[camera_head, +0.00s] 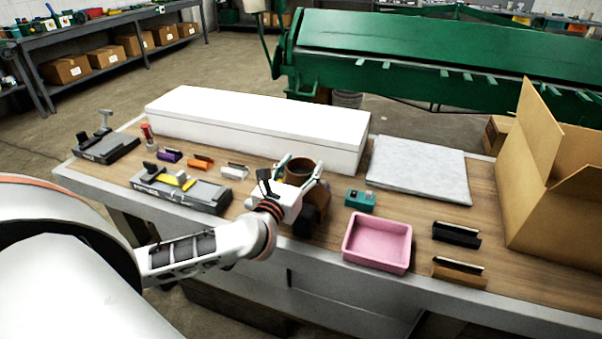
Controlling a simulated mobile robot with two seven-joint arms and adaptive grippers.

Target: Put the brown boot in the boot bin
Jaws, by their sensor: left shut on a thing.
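My left gripper (296,178) reaches in from the left over the front middle of the workbench. Its fingers are shut on the brown boot (299,170), one on each side of the open top. The boot is upright, and its darker lower part (314,214) shows beneath the gripper. The gripper body hides some of the boot, and I cannot tell whether its sole touches the bench. A pink open bin (376,264) stands to the right of the boot, near the front edge, and looks empty. I see no label naming it the boot bin. My right gripper is not in view.
A large open cardboard box (530,150) stands at the right. Behind are a long white box (255,130) and a grey slab (420,170). Staplers and small items crowd the left.

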